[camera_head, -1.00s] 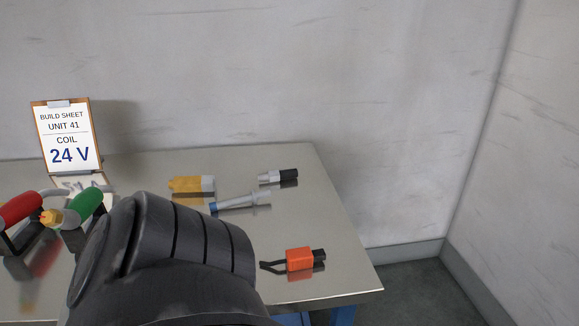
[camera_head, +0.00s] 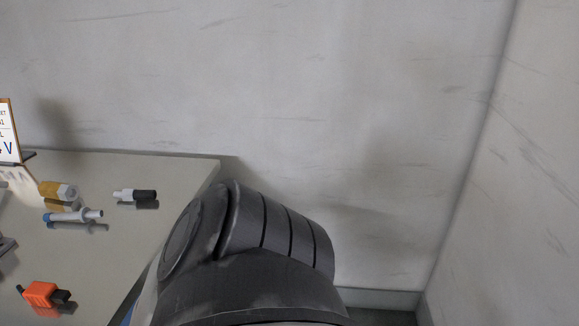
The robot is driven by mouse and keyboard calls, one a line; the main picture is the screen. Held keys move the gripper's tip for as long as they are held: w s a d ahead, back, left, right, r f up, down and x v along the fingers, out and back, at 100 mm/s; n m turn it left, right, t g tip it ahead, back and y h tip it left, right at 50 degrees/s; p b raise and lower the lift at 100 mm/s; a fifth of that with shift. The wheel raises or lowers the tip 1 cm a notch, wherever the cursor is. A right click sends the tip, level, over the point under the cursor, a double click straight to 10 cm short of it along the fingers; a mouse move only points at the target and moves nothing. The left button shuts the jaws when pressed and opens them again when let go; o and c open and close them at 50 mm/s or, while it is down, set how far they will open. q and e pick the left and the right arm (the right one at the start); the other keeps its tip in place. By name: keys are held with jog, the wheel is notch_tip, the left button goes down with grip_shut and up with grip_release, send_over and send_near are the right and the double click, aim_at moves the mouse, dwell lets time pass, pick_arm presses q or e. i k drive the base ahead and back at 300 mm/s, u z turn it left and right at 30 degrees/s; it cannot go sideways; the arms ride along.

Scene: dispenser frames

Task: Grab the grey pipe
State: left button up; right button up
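A grey pipe-like part (camera_head: 80,215) with a blue end lies on the table at the left of the head view. It lies on its side, just in front of a yellow and grey part (camera_head: 58,190). A smaller grey and black part (camera_head: 135,195) lies to its right. I cannot tell for certain which of these the task calls the grey pipe. Neither gripper is in view. A dark link of my own arm fills the lower middle, right of these parts and apart from them in the picture.
The metal table (camera_head: 115,245) has its right edge left of my arm link. An orange part (camera_head: 42,293) with a black end lies near the front. A build sheet stand (camera_head: 9,132) is cut off at the left. Plain walls stand behind and to the right.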

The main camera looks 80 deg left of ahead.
aim_at(85, 215)
jog(key=u, duration=1.95)
jog(key=i, duration=1.65)
jog(key=u, duration=3.95)
